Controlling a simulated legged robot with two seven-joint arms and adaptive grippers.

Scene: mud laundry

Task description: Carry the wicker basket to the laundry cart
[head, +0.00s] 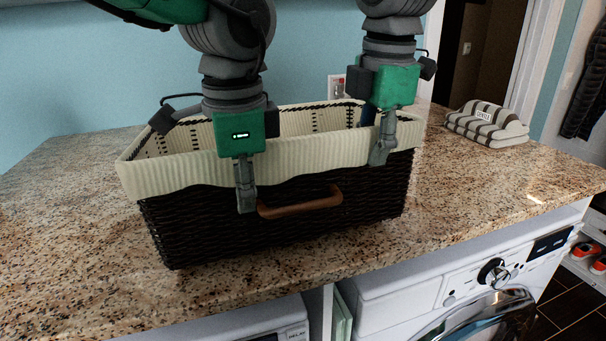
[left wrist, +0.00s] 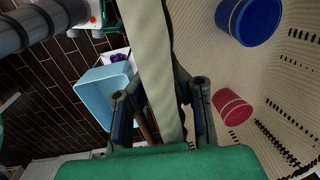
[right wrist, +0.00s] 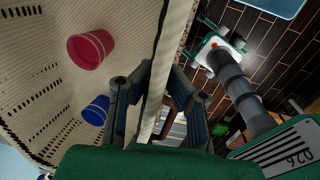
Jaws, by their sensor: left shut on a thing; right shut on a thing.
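The dark wicker basket (head: 290,232) with a cream cloth liner (head: 300,157) and a brown front handle (head: 300,204) sits upright on the granite counter. My left gripper (head: 245,187) is shut on its front rim, left of the handle. My right gripper (head: 383,145) is shut on the same rim near the right corner. Both wrist views show the cloth-covered rim between the fingers. A blue cup (left wrist: 248,18) and a red cup (left wrist: 232,106) are inside the basket. I cannot make out a laundry cart with certainty.
Folded striped towels (head: 487,125) lie on the counter (head: 490,185) to the right. A white washing machine (head: 440,290) stands below the front edge. A light blue container (left wrist: 105,88) stands on the dark tiled floor. The counter right of the basket is mostly clear.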

